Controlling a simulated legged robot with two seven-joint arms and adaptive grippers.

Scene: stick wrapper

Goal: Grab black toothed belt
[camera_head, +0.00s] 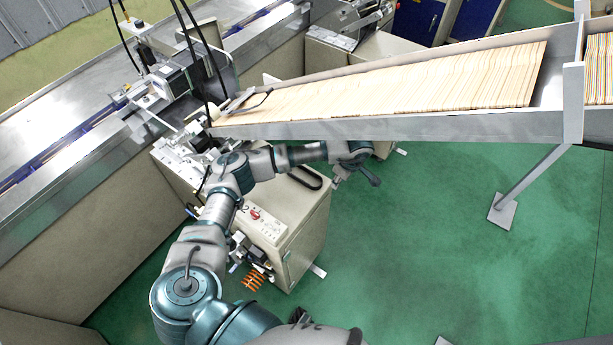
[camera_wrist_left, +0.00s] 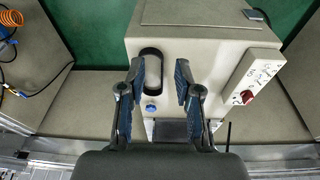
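The black toothed belt (camera_head: 318,184) shows in the head view as a dark oval loop at the top of the beige cabinet (camera_head: 300,225). Its teeth are too small to make out. In the left wrist view the belt (camera_wrist_left: 160,70) is an upright oval at the cabinet's face, seen between my fingers and close to the left one. My left gripper (camera_head: 366,170) is beyond and right of the belt in the head view. In the wrist view my left gripper (camera_wrist_left: 162,85) is open with nothing between its fingers. My right gripper is not in view.
A long metal chute (camera_head: 400,128) full of wooden sticks runs just above my left forearm. A control box with a red button (camera_wrist_left: 247,97) and a blue knob (camera_wrist_left: 151,107) are near the belt.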

